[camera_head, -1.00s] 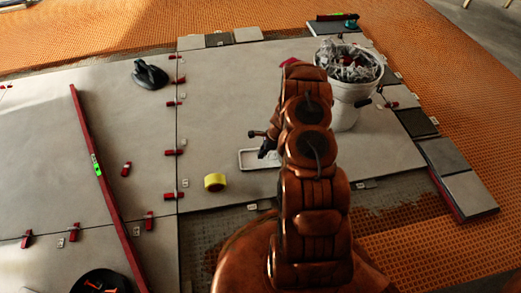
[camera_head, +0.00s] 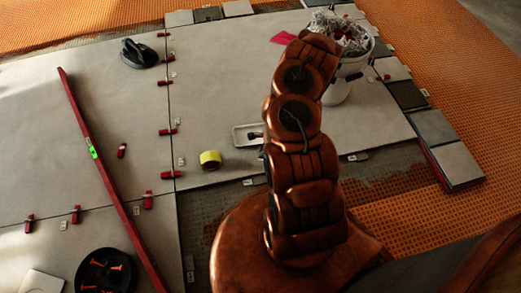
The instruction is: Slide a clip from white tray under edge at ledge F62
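The white tray (camera_head: 241,129) lies on the large grey tile, with its right part hidden behind my arm. A small dark shape shows inside it, too small to identify. My gripper is hidden behind my own arm, whose upper part leans toward the bucket, so I cannot see what it holds. Small pale clips stick out at tile edges, one at the front edge (camera_head: 247,182) right of the tape and one at the lower joint (camera_head: 190,275). No label F62 is readable, so I cannot tell which ledge it is.
A bucket (camera_head: 338,92) with crumpled lining stands behind my arm. A yellow tape roll (camera_head: 210,159) sits left of the tray. A long red bar (camera_head: 110,190), a black suction cup (camera_head: 139,53), a black bowl (camera_head: 105,272) and several red wedges (camera_head: 167,132) occupy the left tiles.

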